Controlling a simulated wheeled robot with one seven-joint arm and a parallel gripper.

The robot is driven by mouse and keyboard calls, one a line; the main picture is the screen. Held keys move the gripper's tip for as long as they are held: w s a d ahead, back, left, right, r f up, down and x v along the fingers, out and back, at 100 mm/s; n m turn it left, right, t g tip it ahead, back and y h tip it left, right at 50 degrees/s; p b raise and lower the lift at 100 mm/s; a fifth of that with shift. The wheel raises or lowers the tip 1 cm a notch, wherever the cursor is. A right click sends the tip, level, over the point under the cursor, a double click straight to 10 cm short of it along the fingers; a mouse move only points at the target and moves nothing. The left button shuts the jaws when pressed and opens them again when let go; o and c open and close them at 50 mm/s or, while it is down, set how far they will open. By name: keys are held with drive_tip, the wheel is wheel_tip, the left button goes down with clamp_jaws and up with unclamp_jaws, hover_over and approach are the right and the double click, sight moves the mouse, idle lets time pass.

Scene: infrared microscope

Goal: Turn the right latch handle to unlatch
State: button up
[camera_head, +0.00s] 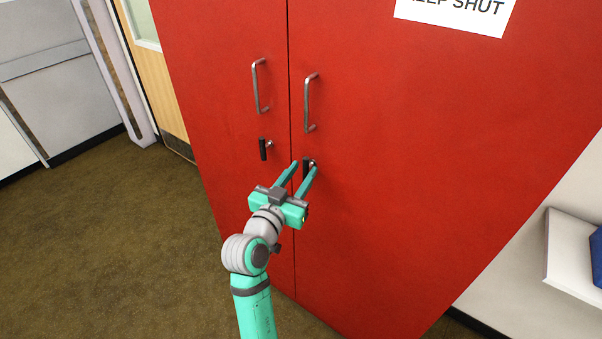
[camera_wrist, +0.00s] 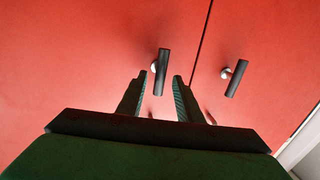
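The right latch handle (camera_head: 306,166) is a short black bar on a silver stem, on the right red door below its pull handle. It hangs roughly vertical. My gripper (camera_head: 304,168) is open in front of it, with one teal finger on each side. In the wrist view, the right latch handle (camera_wrist: 162,72) shows between the two dark fingertips of my gripper (camera_wrist: 160,77), with a gap visible on each side. Whether the fingers reach deep enough to surround it I cannot tell.
The left latch handle (camera_head: 263,149) hangs vertical on the left red door; it also shows in the wrist view (camera_wrist: 236,78). Two metal pull handles (camera_head: 309,102) (camera_head: 257,86) stand out above the latches. A white shelf (camera_head: 566,258) is at right. Carpet at left is clear.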

clamp_jaws()
drive_tip(key=shift+w+n, duration=0.1)
drive_tip(key=shift+n, duration=0.2)
drive_tip(key=shift+w+a+f+n+g+h, duration=0.2)
drive_tip(key=shift+n+g, duration=0.4)
drive_tip(key=shift+n, duration=1.9)
drive_tip(key=shift+w+a+r+n+g+h, duration=0.15)
drive_tip(key=shift+n+g+h, duration=0.35)
drive_tip(key=shift+n, duration=2)
drive_tip(key=shift+w+a+f+n+g+h, duration=0.15)
drive_tip(key=shift+n+g, duration=0.55)
drive_tip(key=shift+n, duration=1.8)
drive_tip(key=shift+s+f, duration=0.1)
